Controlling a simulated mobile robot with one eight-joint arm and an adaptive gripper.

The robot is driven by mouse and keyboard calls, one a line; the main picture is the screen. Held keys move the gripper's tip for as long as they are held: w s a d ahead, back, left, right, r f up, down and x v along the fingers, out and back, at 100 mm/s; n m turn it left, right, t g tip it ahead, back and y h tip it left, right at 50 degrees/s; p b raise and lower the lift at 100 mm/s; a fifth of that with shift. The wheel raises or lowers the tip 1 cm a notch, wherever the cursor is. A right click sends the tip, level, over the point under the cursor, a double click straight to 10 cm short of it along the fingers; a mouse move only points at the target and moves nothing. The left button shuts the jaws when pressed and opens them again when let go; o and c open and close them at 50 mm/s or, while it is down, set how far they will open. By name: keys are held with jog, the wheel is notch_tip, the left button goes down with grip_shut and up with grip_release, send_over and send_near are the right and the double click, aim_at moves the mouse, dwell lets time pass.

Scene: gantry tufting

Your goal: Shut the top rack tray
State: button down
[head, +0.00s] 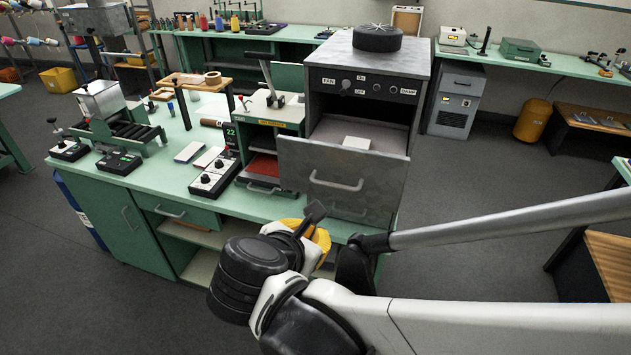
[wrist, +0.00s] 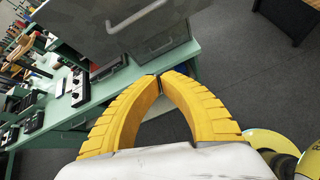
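The top rack tray (head: 335,183) is a grey metal drawer pulled out of the grey cabinet (head: 372,62). Its front plate with a bar handle stands forward of the cabinet, and a white block (head: 356,143) lies inside. A lower front with its own handle (head: 349,212) shows beneath it. In the wrist view the grey front (wrist: 120,28) and its handle (wrist: 136,16) are at the top, beyond my fingertips. My gripper (wrist: 163,77) has its yellow fingers together at the tips, with nothing seen between them. In the head view my wrist mostly hides the gripper, below and in front of the tray.
A green bench (head: 110,165) with a small press, control boxes and a roller machine (head: 120,125) extends left of the cabinet. A black round part (head: 377,38) sits on the cabinet top. Open grey floor (head: 480,185) lies to the right.

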jog(key=a+r+n+t, duration=0.1)
jog(key=a+r+n, duration=0.1)
jog(key=a+n, duration=0.1)
jog(key=w+r+b+x, duration=0.1)
jog(key=b+x, duration=0.1)
jog(key=x, duration=1)
jog(key=shift+w+d+r, duration=0.2)
jog(key=shift+w, duration=0.2)
jog(key=w+d, duration=0.2)
jog(key=w, duration=0.5)
jog(key=w+d+b, duration=0.1)
jog(key=w+d, duration=0.2)
jog(key=w, duration=0.4)
jog(key=w+d+b, duration=0.1)
jog(key=w+d, duration=0.1)
jog(key=w, duration=0.5)
jog(key=shift+d, duration=0.3)
